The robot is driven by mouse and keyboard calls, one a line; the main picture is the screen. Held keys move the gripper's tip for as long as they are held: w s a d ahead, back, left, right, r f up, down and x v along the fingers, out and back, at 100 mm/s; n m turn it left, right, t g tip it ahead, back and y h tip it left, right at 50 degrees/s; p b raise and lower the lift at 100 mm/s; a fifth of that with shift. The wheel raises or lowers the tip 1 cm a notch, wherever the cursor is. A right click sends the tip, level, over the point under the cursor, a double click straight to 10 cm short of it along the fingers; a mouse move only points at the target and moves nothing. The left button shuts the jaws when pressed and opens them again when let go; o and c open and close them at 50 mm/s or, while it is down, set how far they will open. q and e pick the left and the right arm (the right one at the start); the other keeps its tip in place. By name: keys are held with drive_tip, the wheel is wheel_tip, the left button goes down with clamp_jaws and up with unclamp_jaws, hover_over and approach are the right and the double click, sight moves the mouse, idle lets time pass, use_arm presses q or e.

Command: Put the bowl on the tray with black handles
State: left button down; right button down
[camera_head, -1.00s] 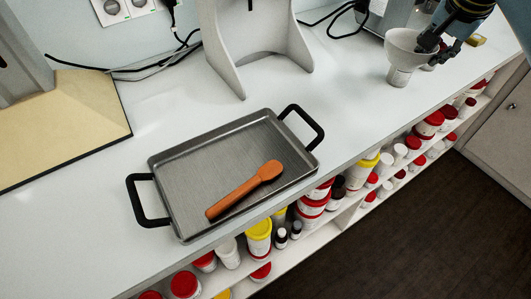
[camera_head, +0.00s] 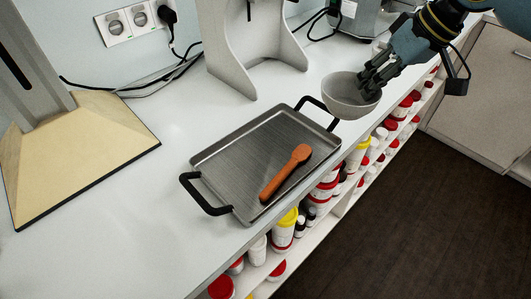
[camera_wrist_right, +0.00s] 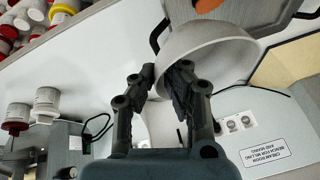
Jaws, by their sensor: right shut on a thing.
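The white bowl (camera_head: 347,97) is in my right gripper (camera_head: 369,84), which is shut on its rim. In the right wrist view the bowl (camera_wrist_right: 215,50) shows at the fingers of my right gripper (camera_wrist_right: 163,80). The grey metal tray (camera_head: 226,165) with black handles lies on the counter, with an orange spatula-like tool (camera_head: 284,172) on it. My left gripper is not in view.
The white counter (camera_head: 145,205) is clear left of the tray. A grey stand (camera_head: 222,50) is behind the tray, and a beige-based stand (camera_head: 75,160) is at left. Shelves of lidded jars (camera_head: 283,230) run below the counter's front edge.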

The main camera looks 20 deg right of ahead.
drive_tip(key=shift+w+a+f, duration=0.2)
drive_tip(key=shift+a+f, duration=0.05)
drive_tip(key=shift+f, duration=0.05)
drive_tip(key=w+a+f, duration=0.4)
drive_tip(key=w+a, duration=0.1)
drive_tip(key=w+a+f, duration=0.2)
drive_tip(key=shift+w+a, duration=0.2)
drive_tip(key=shift+a, duration=0.15)
drive_tip(key=shift+w+a+f, duration=0.1)
drive_tip(key=shift+f, duration=0.2)
drive_tip(key=shift+f+p, duration=0.3)
drive_tip(key=shift+f, duration=1.65)
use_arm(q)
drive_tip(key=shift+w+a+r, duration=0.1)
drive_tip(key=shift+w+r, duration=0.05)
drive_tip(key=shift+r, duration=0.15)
use_arm(e)
drive_tip(key=c, duration=1.7)
unclamp_jaws()
drive_tip(key=shift+f, duration=0.1)
